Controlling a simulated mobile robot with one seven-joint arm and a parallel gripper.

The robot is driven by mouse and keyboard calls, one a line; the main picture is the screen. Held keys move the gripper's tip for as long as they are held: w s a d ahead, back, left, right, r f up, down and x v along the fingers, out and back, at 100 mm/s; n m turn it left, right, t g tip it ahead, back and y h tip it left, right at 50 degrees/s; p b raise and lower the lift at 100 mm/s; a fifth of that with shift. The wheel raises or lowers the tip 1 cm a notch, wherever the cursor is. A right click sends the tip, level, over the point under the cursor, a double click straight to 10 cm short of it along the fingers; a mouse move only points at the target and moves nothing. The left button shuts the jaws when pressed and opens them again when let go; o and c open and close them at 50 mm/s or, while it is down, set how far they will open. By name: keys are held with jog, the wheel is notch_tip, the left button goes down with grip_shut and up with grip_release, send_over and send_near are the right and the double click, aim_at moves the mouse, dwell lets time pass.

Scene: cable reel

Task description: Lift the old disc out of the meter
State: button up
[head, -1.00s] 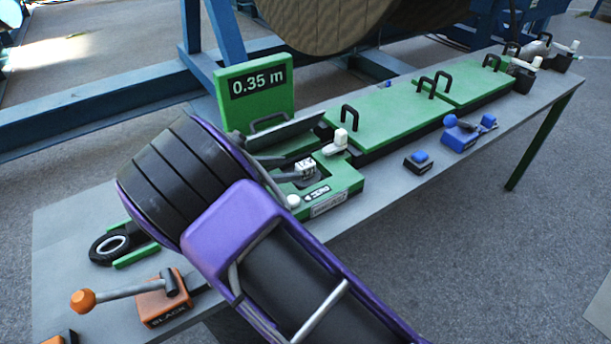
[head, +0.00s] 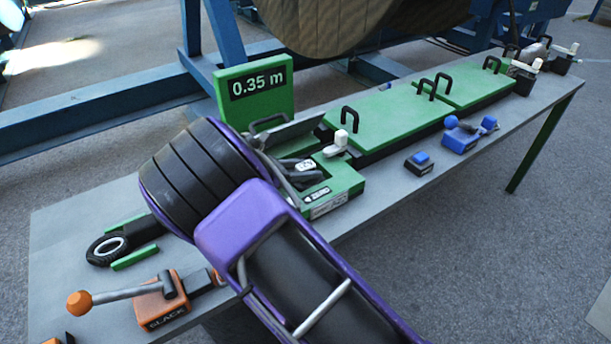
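The green meter (head: 345,180) sits on the bench, its dark lid (head: 300,128) raised at the back. A sign above it reads 0.35 m. My purple and black arm covers the meter's left side. My gripper (head: 304,178) is at the meter's open top; only dark finger parts show, beside a small white marked piece. I cannot tell whether the fingers are apart or closed on anything. The old disc cannot be made out in the meter. A black disc with a pale ring (head: 108,247) lies between green rails at the bench's left end.
Green covers with black handles (head: 380,115) run along the bench to the right. Blue blocks (head: 460,138) stand near the front edge. A large reel (head: 340,20) hangs behind.

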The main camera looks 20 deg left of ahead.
grip_shut()
